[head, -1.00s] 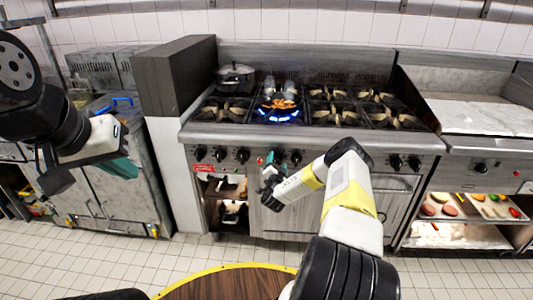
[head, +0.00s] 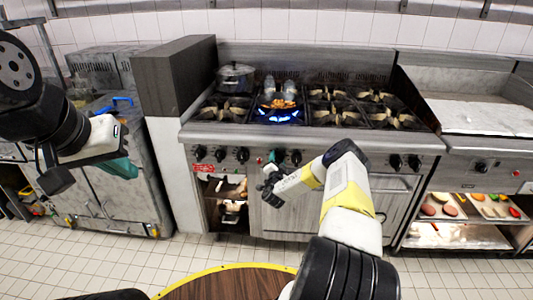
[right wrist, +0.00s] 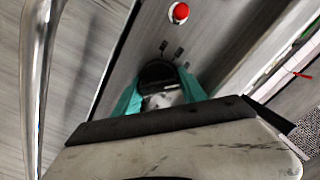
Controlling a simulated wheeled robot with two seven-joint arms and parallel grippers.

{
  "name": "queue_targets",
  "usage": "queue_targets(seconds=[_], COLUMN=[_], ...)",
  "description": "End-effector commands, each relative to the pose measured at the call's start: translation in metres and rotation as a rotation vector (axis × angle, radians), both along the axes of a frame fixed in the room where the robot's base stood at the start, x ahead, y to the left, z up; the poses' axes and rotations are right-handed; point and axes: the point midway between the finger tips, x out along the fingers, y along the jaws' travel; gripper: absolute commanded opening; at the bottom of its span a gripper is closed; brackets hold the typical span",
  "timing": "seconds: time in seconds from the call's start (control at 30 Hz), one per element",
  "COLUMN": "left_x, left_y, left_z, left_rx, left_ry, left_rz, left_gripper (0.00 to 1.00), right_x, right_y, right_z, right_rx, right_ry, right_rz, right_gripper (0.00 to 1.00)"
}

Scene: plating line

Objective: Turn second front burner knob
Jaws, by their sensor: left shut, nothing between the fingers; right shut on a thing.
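The steel range's front panel carries a row of black burner knobs. My right gripper (right wrist: 160,88) is shut on one dark round knob (right wrist: 157,73), with a teal finger on either side of it in the right wrist view. In the head view my right gripper (head: 274,162) is at the panel below the lit burner (head: 278,115), and it largely hides the held knob. A free knob (head: 296,157) is just to its right. How far the held knob is turned I cannot tell. My left gripper (head: 119,167) is shut and empty at the left, away from the range.
A lidded pot (head: 236,77) stands on the back-left burner. A red button (right wrist: 179,12) is on the panel near the held knob. An oven handle (head: 391,184) is below. A round wooden table (head: 225,284) is in front.

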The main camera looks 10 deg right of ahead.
Motion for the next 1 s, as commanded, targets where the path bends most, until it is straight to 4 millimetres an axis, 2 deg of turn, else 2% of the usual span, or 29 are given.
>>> queue_targets(seconds=[0.27,1.0], left_x=[0.0,0.0], left_y=[0.0,0.0], left_z=[0.0,0.0], left_rx=[0.0,0.0], left_ry=[0.0,0.0], left_rz=[0.0,0.0], left_gripper=[0.0,0.0], right_x=[-0.0005,-0.001], right_y=[-0.0007,-0.0014], right_z=[-0.001,-0.0038], right_rx=[0.117,0.649], right_ry=[-0.04,-0.222], right_rz=[-0.001,-0.001], right_gripper=[0.08,0.08])
